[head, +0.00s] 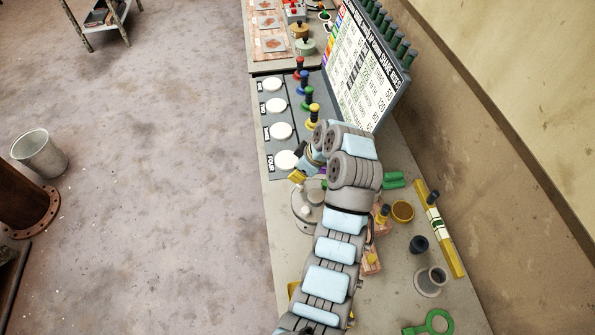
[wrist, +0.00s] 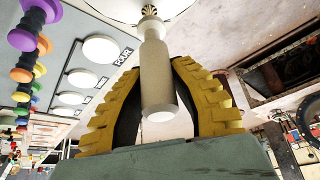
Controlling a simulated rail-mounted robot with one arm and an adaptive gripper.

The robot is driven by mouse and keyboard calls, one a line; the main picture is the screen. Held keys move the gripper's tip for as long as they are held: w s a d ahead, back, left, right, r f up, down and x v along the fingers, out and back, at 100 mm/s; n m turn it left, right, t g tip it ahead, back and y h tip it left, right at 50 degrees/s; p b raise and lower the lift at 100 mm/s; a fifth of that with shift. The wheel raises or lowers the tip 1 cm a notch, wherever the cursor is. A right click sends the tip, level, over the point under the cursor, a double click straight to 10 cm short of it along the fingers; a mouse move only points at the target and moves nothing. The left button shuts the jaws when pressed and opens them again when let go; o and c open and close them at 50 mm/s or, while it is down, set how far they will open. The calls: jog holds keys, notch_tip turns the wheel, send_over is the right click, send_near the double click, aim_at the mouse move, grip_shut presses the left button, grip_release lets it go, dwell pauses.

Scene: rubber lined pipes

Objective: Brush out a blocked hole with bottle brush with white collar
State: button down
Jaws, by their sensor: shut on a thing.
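My gripper (wrist: 165,110) has its two yellow ribbed fingers shut around a pale, bottle-shaped handle (wrist: 157,70) in the wrist view. The handle narrows to a neck, with a small fan-like tan tip (wrist: 149,10) at the top that looks like bristles. A pale round surface (wrist: 118,8) lies behind the tip; whether they touch, I cannot tell. In the head view my gripper (head: 298,175) is beside the white disc marked FOUR (head: 286,160), partly hidden by my arm. A blocked hole cannot be made out.
White discs (head: 281,131) line the bench's left side, with coloured-knob pegs (head: 313,115) beside them. A lettered board (head: 365,70) stands behind. A round grey plate (head: 301,211), a yellow level (head: 440,229) and a grey flanged pipe (head: 431,281) surround my arm.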

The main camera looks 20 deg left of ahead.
dwell(0.4)
jog(key=shift+r+p, duration=4.05)
